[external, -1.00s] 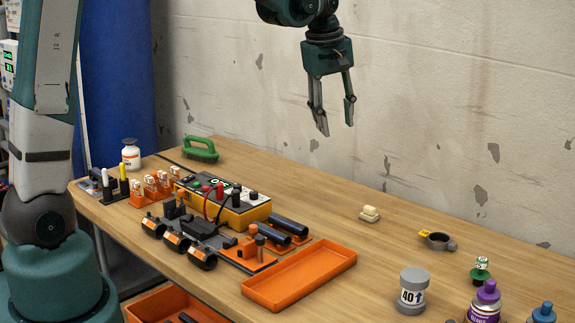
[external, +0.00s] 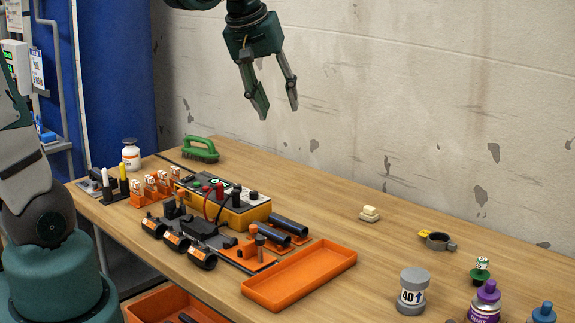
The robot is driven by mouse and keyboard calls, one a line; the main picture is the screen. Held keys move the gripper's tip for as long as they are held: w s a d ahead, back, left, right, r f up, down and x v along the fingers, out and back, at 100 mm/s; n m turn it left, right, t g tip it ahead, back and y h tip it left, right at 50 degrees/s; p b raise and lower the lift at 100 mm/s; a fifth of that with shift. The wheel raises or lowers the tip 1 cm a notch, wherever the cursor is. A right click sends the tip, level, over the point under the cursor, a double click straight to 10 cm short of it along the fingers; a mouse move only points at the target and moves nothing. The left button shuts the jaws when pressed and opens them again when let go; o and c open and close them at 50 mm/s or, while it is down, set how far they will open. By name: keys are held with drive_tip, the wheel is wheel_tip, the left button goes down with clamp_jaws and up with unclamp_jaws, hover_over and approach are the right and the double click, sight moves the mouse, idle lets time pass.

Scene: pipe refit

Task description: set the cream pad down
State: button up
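The cream pad (external: 369,213) rests on the wooden table, right of the middle, towards the wall. It looks like a small two-layer cream block. My gripper (external: 278,112) is open and empty, with its fingers pointing down. It is high above the table, up and to the left of the pad, and touches nothing.
An orange tray (external: 300,275) lies at the front of the table. A yellow-cased unit (external: 225,205) with black pipes stands left of it. A green brush (external: 201,149) sits at the back left. A grey pot (external: 412,292) and a ring clamp (external: 438,241) stand right. Bare table surrounds the pad.

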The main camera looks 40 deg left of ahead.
drive_tip(key=s+a+f+m+t, duration=0.1)
drive_tip(key=s+m, duration=0.2)
drive_tip(key=s, duration=0.5)
drive_tip(key=s+a+f+m+t, duration=0.1)
drive_tip(key=s+f+m, duration=0.1)
drive_tip(key=s, duration=0.7)
drive_tip(key=shift+m+t, duration=0.3)
drive_tip(key=shift+m, duration=0.4)
